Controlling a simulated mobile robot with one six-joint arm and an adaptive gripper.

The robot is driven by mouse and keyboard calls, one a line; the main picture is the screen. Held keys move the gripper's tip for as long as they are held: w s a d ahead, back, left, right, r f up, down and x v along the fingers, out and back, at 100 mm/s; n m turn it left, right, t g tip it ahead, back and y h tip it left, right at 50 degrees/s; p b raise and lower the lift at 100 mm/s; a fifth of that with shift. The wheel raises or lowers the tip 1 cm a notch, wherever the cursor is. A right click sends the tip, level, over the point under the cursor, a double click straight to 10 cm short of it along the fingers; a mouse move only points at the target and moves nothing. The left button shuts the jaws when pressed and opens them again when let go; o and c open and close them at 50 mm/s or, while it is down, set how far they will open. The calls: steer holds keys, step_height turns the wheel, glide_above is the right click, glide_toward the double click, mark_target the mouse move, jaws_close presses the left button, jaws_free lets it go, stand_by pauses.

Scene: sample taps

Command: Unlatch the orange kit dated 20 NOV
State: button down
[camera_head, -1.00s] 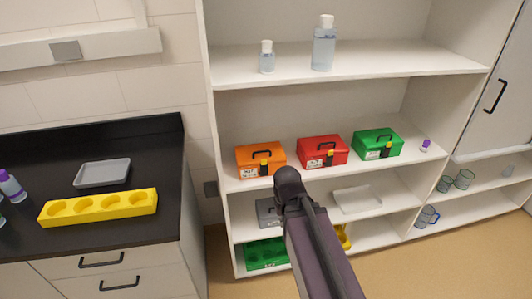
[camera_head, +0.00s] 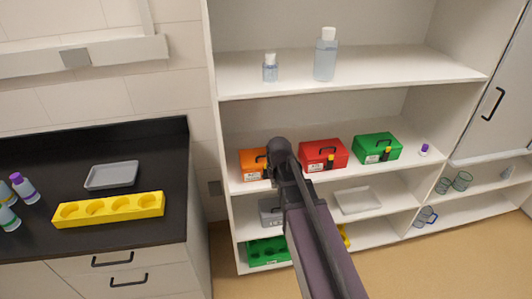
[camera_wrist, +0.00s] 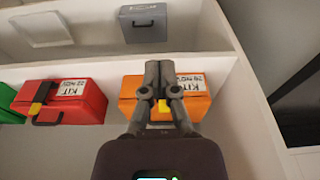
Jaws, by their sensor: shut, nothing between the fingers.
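The orange kit (camera_head: 251,166) is a small box on the middle shelf, at the left end of a row of kits. My wrist and arm cover its right part in the head view. In the wrist view the orange kit (camera_wrist: 193,105) has a white label reading KIT with a date too small to read surely. Its yellow latch (camera_wrist: 163,105) shows between the finger links. My gripper (camera_wrist: 159,66) is shut and empty, with its fingers in front of and over the kit. Whether the fingers touch it cannot be told. The lid looks closed.
A red kit (camera_head: 323,155) and a green kit (camera_head: 376,147) stand to the right on the same shelf (camera_head: 237,187). Bottles stand on the shelf above (camera_head: 300,75). A grey box (camera_head: 270,212) and a white tray (camera_head: 357,200) are below. A dark counter (camera_head: 60,170) is at left.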

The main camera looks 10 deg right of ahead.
steer(key=w+r+t+p, duration=0.1)
steer(key=w+r+p, duration=0.4)
steer(key=w, duration=0.7)
step_height(320, 180, up, 2)
steer(key=shift+w+r+t, duration=0.1)
steer(key=shift+w+t, duration=0.3)
steer(key=shift+f, duration=0.2)
steer(key=b+x, duration=0.9)
steer(key=shift+w+f, duration=0.15)
steer(key=shift+f, duration=0.15)
steer(key=shift+b, duration=0.3)
steer(key=shift+a, duration=0.25)
steer(key=shift+d, duration=0.45)
steer(key=shift+s, duration=0.2)
